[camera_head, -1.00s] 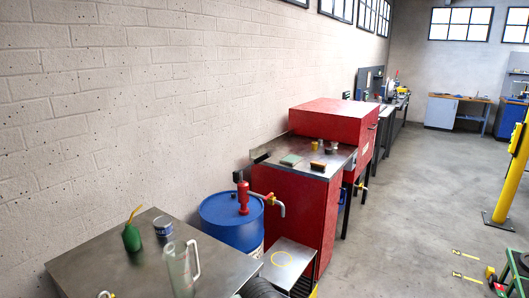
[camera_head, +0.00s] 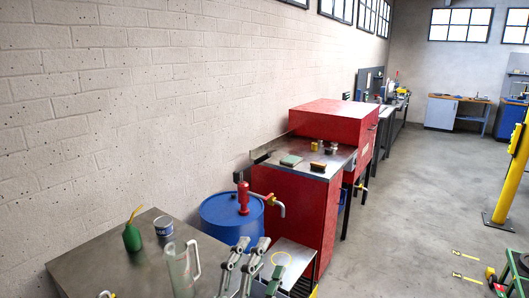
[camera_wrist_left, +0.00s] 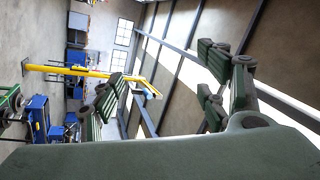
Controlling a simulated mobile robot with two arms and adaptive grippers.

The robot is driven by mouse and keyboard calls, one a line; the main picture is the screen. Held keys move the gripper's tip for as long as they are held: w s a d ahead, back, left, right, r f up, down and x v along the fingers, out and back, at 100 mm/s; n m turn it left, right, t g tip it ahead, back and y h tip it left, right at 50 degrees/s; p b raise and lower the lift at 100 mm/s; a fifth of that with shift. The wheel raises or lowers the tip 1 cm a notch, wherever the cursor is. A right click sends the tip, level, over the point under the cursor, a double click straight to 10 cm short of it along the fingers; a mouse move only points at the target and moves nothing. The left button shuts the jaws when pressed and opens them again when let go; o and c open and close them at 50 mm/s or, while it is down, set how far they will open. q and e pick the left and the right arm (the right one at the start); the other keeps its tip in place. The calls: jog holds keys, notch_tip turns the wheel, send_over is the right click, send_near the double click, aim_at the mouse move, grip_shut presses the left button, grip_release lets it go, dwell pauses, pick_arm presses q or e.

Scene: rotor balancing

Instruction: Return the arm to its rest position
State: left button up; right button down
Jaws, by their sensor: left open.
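My left gripper (camera_head: 252,262) rises into the bottom of the head view, in front of the small metal stand and right of the glass jug. Its two fingers are apart with nothing between them. In the left wrist view the open fingers (camera_wrist_left: 165,88) frame only the far room, the roof beams and windows. My right gripper is in neither view.
A metal table (camera_head: 90,268) holds a green oil can (camera_head: 132,238), a small tin (camera_head: 163,227) and a clear jug (camera_head: 180,272). A blue drum (camera_head: 228,222) with a red pump stands behind. Red cabinets (camera_head: 292,215) line the wall.

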pick_arm(q)
jog(key=s+a+f+n+g+y, duration=0.3)
jog(key=a+f+n+y, duration=0.25)
jog(key=a+f, duration=0.35)
jog(key=s+a+f+n+g+y, duration=0.2)
jog(key=a+f+n+g+y, duration=0.25)
jog(key=a+f+n, duration=0.35)
jog(key=s+a+f+n+g, duration=0.15)
jog(key=s+f+g, duration=0.25)
jog(key=s+f, duration=0.5)
jog(key=s+a+f+n+g, duration=0.15)
jog(key=s+f+g, duration=0.3)
jog(key=s, duration=0.85)
notch_tip(320, 180, down, 29)
jog(key=g+b, duration=0.1)
jog(key=b, duration=0.4)
jog(key=s+a+f+g+b, duration=0.1)
jog(key=s+f+b, duration=0.1)
jog(key=s+f, duration=0.7)
jog(key=s+a+f+b, duration=0.2)
jog(key=s+f, duration=0.7)
jog(key=f, duration=0.5)
jog(key=shift+s+a+m+g+b, duration=0.15)
jog(key=shift+a+m+g+b, duration=0.05)
jog(key=shift+m+g+b, duration=0.25)
